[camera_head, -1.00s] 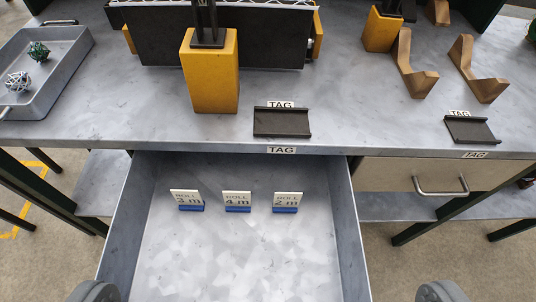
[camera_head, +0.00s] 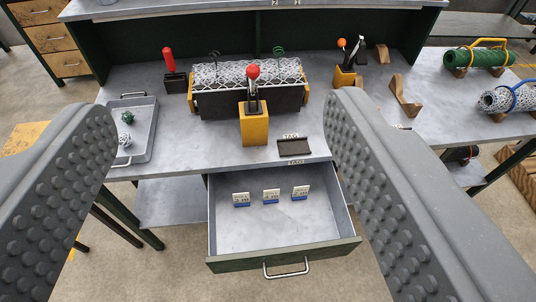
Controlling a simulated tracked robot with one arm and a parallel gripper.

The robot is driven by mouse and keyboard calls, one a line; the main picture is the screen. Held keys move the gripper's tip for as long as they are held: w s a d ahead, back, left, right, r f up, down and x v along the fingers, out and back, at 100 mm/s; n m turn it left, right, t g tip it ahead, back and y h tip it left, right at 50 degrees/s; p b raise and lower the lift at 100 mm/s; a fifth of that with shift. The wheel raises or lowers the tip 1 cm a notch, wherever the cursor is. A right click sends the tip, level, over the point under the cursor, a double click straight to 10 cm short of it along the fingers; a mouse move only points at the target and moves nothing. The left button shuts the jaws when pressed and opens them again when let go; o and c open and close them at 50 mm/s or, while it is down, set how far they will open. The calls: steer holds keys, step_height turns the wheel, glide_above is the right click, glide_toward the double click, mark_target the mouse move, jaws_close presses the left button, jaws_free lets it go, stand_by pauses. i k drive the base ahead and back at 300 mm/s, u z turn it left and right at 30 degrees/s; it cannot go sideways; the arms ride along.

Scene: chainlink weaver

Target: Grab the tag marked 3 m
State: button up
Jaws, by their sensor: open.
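The row stands in the open drawer (camera_head: 285,236) under the workbench. The 4 m tag (camera_head: 271,196) is in the middle and the 2 m tag (camera_head: 300,193) at the right; the print is too small to read now but was legible earlier. My gripper (camera_head: 222,120) is open and empty.
A yellow block with a red-knobbed lever (camera_head: 254,122) and a black tag holder (camera_head: 293,147) stand on the bench above the drawer. A grey tray (camera_head: 141,143) is at the left. The drawer's front handle (camera_head: 286,270) sticks out towards me. Mesh rolls (camera_head: 476,58) lie at the right.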

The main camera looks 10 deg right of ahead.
mark_target(242, 199)
steer(key=u, duration=0.45)
steer(key=k, duration=1.65)
steer(key=z, duration=0.4)
steer(key=i, duration=1)
